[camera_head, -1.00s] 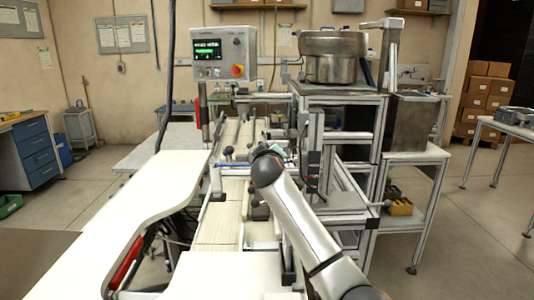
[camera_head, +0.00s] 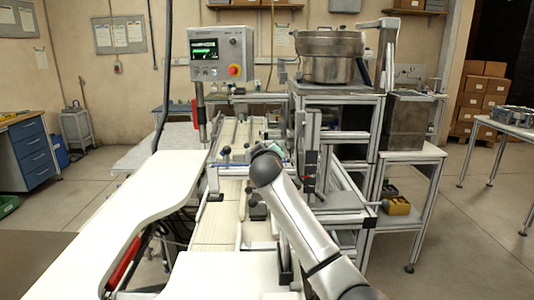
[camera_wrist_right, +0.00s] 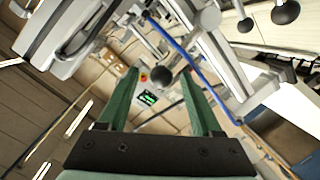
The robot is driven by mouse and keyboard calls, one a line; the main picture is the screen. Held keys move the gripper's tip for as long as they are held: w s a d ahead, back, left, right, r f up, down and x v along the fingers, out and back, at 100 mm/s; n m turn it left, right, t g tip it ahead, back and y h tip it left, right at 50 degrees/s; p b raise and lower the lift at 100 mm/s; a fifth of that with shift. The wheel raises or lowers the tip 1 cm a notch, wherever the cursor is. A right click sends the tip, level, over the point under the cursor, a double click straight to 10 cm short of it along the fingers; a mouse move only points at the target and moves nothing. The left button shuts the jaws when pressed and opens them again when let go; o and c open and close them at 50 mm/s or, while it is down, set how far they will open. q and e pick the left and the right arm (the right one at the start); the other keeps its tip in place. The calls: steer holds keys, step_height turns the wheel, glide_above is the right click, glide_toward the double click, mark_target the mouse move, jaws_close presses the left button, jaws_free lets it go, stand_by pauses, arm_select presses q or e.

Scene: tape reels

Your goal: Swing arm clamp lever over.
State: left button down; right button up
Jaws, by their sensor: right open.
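The gripper is open. I cannot tell how far the knob is from the fingers, or whether it belongs to the arm clamp lever. More black ball knobs (camera_wrist_right: 286,11) show at the top right of this view. In the head view, my right arm reaches over the machine rails and hides most of its gripper and whatever is beneath it. A small dark knob (camera_head: 225,151) stands left of the arm there. My left gripper is not in view.
A control panel (camera_head: 221,54) on a post stands behind the rails. A white curved tabletop (camera_head: 125,215) lies left. An aluminium frame with a metal bowl (camera_head: 330,58) stands to the right. A blue tube (camera_wrist_right: 205,75) and metal bars run close to the right finger.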

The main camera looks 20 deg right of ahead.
steer(key=b+v, duration=0.2)
steer(key=v, duration=1)
steer(key=shift+s, duration=0.25)
steer(key=shift+a, duration=0.1)
